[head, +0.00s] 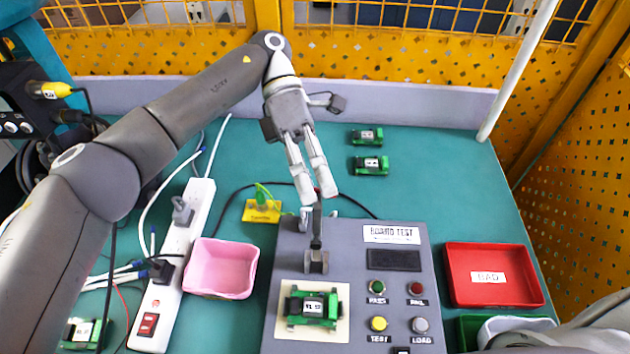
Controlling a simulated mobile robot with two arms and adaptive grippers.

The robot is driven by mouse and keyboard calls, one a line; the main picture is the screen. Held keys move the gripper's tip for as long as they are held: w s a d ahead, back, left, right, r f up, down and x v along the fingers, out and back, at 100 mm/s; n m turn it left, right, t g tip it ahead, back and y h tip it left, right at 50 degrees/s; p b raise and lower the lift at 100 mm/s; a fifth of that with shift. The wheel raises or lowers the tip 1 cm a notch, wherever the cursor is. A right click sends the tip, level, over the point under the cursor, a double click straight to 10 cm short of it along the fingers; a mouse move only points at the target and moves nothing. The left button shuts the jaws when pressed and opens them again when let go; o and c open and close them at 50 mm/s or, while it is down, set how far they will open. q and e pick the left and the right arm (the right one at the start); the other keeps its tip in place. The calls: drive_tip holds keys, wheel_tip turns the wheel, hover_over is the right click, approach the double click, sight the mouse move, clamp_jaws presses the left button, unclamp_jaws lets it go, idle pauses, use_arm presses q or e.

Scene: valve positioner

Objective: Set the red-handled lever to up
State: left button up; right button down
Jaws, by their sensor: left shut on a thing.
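The red-handled lever (317,228) stands on the grey test box (345,240), its dark stem rising from a grey bracket (316,262) on the box. The stem looks near upright in the picture; its exact angle is hard to tell from this view. My left gripper (318,199) reaches in from the back with its two pale fingers pointing down. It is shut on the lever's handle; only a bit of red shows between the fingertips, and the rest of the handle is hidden. My right gripper cannot be made out; part of my right arm shows at the lower right edge.
A green board (314,308) sits on the box's pale pad, beside several buttons and lamps. A pink bin (222,268) and a white power strip (176,260) stand left. A red BAD tray (490,275) is right. Two green boards (370,165) lie behind; cables run across the left.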

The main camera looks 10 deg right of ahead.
use_arm(q)
wheel_tip(320, 180, up, 10)
idle(0.6)
idle(0.4)
